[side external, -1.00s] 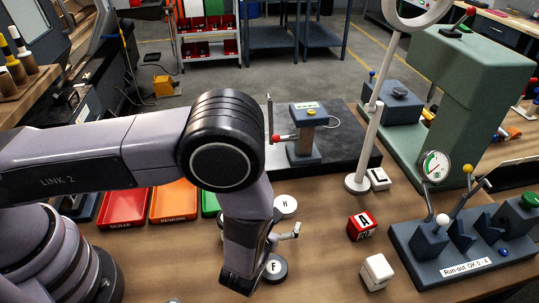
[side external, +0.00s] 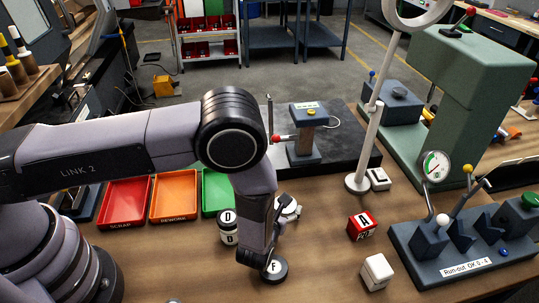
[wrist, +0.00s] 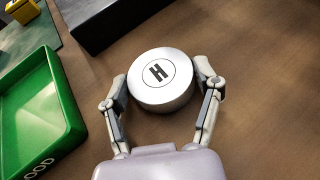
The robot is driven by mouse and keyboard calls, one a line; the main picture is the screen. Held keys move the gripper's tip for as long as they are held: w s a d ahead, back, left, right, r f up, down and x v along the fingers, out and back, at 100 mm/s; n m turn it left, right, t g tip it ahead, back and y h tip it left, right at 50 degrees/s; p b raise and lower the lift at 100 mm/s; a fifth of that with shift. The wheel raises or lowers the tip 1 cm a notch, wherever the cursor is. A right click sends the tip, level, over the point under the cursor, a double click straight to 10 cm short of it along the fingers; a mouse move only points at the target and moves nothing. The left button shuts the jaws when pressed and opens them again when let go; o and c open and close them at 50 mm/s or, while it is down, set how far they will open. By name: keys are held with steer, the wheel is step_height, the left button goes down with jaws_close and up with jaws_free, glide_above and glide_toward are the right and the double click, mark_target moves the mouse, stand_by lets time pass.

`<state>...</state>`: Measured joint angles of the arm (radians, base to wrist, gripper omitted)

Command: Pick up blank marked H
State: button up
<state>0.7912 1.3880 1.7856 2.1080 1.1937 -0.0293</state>
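The blank marked H (wrist: 160,78) is a short silvery cylinder with a white top, upright on the wooden table in the wrist view. My gripper (wrist: 163,80) is open, with one finger on each side of the blank near its front half. Each finger is very close to the side wall; I cannot tell whether either touches. In the side view the blank (side external: 287,204) is mostly hidden by my wrist and fingers.
Blank F (side external: 274,268) stands in front of my wrist, and blanks marked D (side external: 228,229) are stacked to its left. The green GOOD tray (wrist: 40,105) lies left. A dark slab edge (wrist: 130,22) lies beyond the H blank. Red block A (side external: 362,226) stands right.

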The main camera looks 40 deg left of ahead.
steer(key=c, duration=0.6)
